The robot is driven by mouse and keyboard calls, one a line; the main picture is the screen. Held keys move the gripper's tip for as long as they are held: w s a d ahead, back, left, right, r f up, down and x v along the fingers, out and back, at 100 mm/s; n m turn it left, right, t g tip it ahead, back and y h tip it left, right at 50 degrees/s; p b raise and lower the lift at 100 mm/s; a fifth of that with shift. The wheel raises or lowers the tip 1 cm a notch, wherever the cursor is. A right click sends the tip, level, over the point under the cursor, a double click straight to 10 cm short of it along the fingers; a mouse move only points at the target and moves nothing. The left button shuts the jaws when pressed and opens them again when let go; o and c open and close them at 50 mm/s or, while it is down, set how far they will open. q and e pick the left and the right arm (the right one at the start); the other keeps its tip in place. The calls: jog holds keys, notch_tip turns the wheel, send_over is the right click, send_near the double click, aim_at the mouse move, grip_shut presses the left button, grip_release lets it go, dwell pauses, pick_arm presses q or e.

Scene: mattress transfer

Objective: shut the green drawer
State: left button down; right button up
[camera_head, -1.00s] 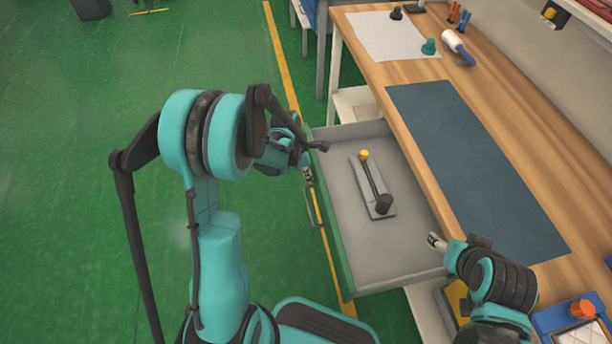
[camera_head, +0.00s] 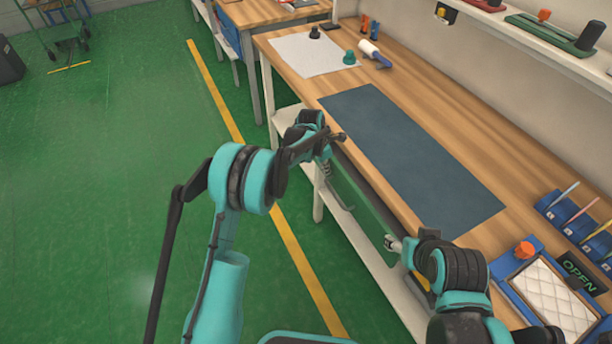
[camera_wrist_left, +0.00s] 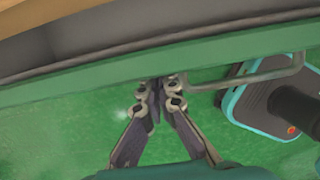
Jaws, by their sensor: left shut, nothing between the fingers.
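The green drawer (camera_head: 368,212) is almost wholly under the workbench top in the head view; its inside is hidden there. In the left wrist view its green front (camera_wrist_left: 80,72) runs across the picture, with a narrow grey strip of its inside above it. Its grey bar handle (camera_wrist_left: 262,82) is right of my left gripper. My left gripper (camera_wrist_left: 160,84) is shut and empty, its fingertips at the drawer front; I cannot tell whether they touch. It also shows in the head view (camera_head: 326,170). My right gripper (camera_head: 392,243) is near the drawer's near end; its jaw opening is unclear.
The wooden workbench (camera_head: 455,130) carries a dark blue mat (camera_head: 410,155), a white sheet (camera_head: 305,55) and, at the near right, a blue-framed tray (camera_head: 505,265). Green floor (camera_head: 90,200) with a yellow line lies open to the left.

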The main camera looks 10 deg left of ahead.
aim_at(339, 163)
pick_arm(q)
jog(key=w+d, duration=0.2)
jog(key=d, duration=0.1)
jog(key=w+d, duration=0.1)
jog(key=shift+d, duration=0.3)
jog(key=shift+w+d, duration=0.15)
pick_arm(e)
jog(key=shift+a+r, duration=0.1)
jog(key=shift+r, duration=0.25)
